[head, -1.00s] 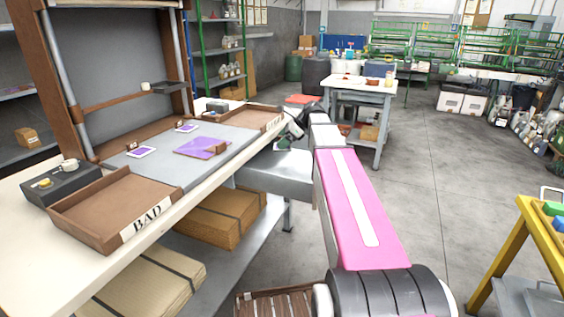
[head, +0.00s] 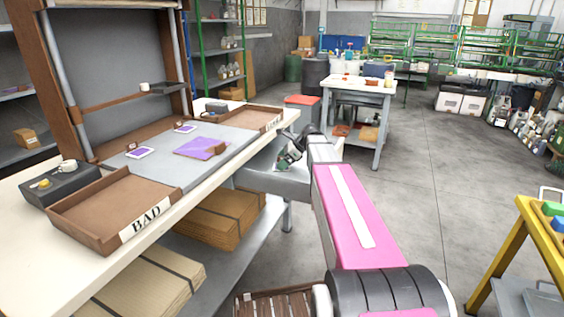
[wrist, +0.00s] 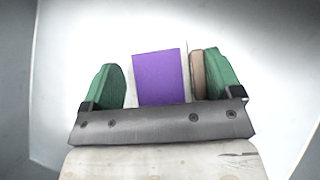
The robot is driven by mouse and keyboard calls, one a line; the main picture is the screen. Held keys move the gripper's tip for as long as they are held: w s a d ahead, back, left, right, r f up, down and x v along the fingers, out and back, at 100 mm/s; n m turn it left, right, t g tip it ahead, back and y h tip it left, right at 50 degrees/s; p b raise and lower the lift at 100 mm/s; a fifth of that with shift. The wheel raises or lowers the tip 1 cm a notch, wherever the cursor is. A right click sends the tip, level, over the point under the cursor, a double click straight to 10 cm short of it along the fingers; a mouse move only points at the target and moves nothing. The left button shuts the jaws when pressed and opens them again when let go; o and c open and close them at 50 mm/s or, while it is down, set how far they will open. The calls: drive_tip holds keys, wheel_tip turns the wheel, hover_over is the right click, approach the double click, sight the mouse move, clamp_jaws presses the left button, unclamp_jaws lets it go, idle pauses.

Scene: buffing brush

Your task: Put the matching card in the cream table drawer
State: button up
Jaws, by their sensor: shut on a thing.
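My gripper (head: 286,160) points down over a grey drawer (head: 262,179) that stands out from under the cream table (head: 55,236). In the wrist view its green fingers (wrist: 163,80) flank a purple card (wrist: 160,78) with a brown piece (wrist: 197,75) beside it, against the right finger. The card's lower edge is hidden behind the gripper body. A pale surface lies beyond the card; whether the card touches it I cannot tell. On the table's grey mat lie a large purple card (head: 200,146) and two smaller purple-and-white cards (head: 142,152) (head: 186,128).
A brown tray marked BAD (head: 105,208) stands at the table's front left, and another brown tray (head: 255,119) at its far right end. Cardboard stacks (head: 218,213) lie on the lower shelf. A white-topped table (head: 358,86) stands behind.

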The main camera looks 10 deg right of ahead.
drive_tip(key=shift+f, duration=0.1)
drive_tip(key=o, duration=0.8)
drive_tip(key=v, duration=1.2)
